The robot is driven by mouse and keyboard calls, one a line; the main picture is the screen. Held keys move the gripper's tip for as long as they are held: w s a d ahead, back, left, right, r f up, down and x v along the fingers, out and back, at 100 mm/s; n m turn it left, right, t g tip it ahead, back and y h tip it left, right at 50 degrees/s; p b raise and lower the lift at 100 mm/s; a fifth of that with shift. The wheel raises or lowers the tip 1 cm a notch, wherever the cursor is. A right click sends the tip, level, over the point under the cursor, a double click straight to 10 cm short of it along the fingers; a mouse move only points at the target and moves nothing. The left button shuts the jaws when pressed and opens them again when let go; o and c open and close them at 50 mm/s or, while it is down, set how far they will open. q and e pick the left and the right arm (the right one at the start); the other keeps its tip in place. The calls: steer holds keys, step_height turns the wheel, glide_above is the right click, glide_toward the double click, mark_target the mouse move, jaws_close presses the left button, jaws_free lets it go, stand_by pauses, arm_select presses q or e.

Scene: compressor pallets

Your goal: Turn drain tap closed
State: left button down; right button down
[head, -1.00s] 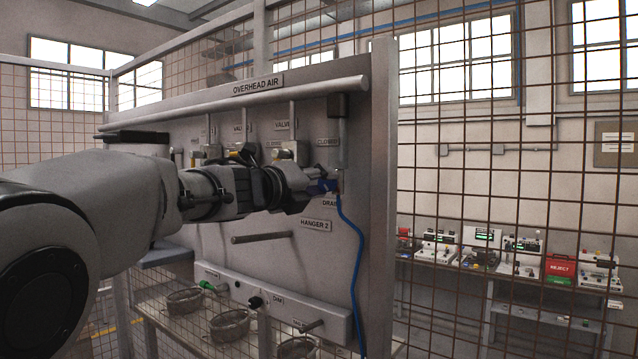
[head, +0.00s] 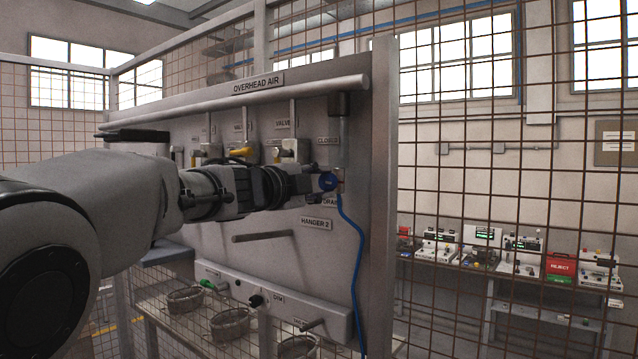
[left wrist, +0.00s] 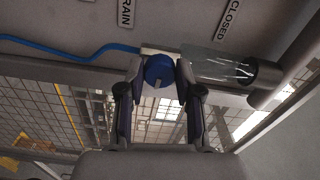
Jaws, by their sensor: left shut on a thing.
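The drain tap has a round blue knob (head: 328,181) near the right edge of the grey panel, beside the partly covered DRAIN label. In the left wrist view the blue knob (left wrist: 159,70) sits between the fingertips, at the end of a pale fitting below a clear bowl (left wrist: 218,66). A pale mark shows on the knob's face. My left gripper (head: 322,184) reaches in from the left and is shut on the knob; its two fingers (left wrist: 159,82) touch its sides. A CLOSED label (left wrist: 229,20) is on the panel near the bowl. My right gripper is not in view.
A blue hose (head: 358,250) hangs from the tap down the panel. Valves with yellow handles (head: 240,152) are left of the tap. A hanger peg (head: 262,237) sticks out below my arm. A mesh fence (head: 450,200) stands to the right.

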arm_select(q)
steer(key=shift+n, duration=0.5)
steer(key=c, duration=1)
jaws_free()
steer(key=shift+o, duration=1.2)
steer(key=shift+d, duration=0.1)
steer(key=shift+w+d, duration=0.1)
